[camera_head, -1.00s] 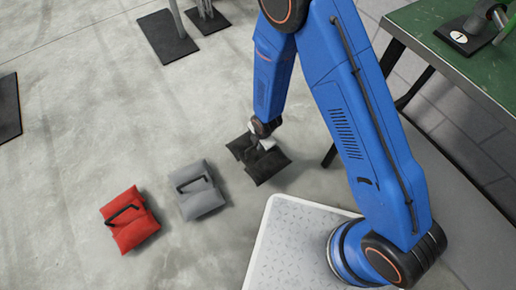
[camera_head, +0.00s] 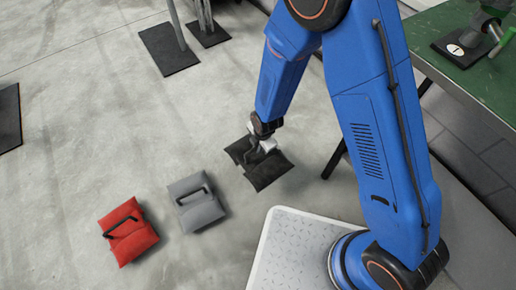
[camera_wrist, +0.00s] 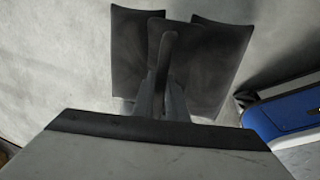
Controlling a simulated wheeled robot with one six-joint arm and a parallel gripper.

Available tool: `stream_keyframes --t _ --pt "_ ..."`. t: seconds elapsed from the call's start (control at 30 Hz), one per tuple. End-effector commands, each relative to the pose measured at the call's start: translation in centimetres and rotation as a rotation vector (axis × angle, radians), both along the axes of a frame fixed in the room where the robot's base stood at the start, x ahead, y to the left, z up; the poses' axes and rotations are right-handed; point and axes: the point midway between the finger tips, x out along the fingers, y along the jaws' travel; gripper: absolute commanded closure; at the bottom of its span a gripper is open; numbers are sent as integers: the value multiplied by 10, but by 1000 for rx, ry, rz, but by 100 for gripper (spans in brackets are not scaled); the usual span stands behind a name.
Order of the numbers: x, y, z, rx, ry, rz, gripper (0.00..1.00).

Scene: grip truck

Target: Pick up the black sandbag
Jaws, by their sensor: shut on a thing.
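The black sandbag (camera_head: 268,173) is in the head view, right of the grey bag and below my blue arm. My gripper (camera_head: 264,146) is over its middle and shut on its handle. In the wrist view the sandbag (camera_wrist: 216,60) shows as two dark lobes with the black handle (camera_wrist: 167,50) between them. My gripper's fingers (camera_wrist: 163,98) meet at the handle. The bag appears to be off the floor, but the gap under it is hard to judge.
A grey sandbag (camera_head: 201,211) and a red sandbag (camera_head: 133,239) lie on the concrete floor to the left. A green table (camera_head: 455,75) stands at the right, with its dark leg near the black bag. Black base plates (camera_head: 168,52) stand at the top.

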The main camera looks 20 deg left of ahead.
Motion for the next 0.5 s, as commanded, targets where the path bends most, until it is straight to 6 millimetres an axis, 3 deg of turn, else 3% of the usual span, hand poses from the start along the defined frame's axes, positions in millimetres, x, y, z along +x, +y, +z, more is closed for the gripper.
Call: stream_keyframes --t 0.5 --pt "0 2 17 7 1 2 100"
